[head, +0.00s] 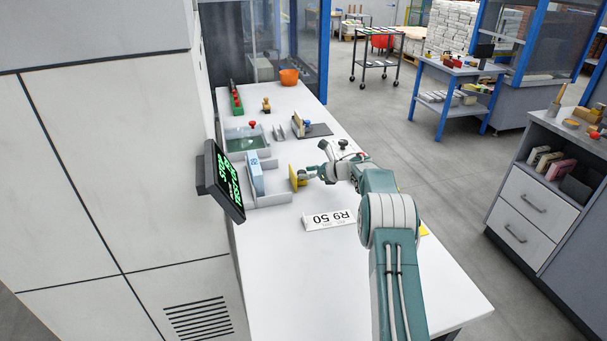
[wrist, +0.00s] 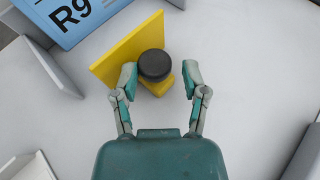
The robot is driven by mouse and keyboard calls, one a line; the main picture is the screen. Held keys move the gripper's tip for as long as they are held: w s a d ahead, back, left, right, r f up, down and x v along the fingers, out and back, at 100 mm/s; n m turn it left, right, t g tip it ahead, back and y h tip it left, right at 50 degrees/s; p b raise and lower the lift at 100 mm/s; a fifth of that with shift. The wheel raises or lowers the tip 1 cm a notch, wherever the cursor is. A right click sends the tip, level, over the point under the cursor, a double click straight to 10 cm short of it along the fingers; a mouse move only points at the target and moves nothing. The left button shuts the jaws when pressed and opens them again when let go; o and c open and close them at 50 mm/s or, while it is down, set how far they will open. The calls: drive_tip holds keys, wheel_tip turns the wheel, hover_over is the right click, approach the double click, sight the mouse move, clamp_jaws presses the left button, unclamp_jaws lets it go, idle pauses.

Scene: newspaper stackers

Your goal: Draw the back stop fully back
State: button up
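The back stop is an upright yellow plate (head: 293,178) beside the grey tray (head: 268,200) on the white bench. In the wrist view the yellow plate (wrist: 122,50) stands at a slant with a black round knob (wrist: 155,65) on its near side. My gripper (wrist: 160,80) is open, with one finger on each side of the knob. The left finger is close to the knob, and I cannot tell if it touches. The right finger is apart from it. A blue and white block (head: 256,174) stands in the tray; its blue face (wrist: 70,18) shows in the wrist view.
A dark display with green digits (head: 225,180) overhangs the bench's left edge. The bench's near part is clear.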

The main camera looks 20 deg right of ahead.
drive_tip(key=shift+d, duration=0.15)
drive_tip(key=v, duration=1.2)
drive_tip(key=shift+f, duration=0.2)
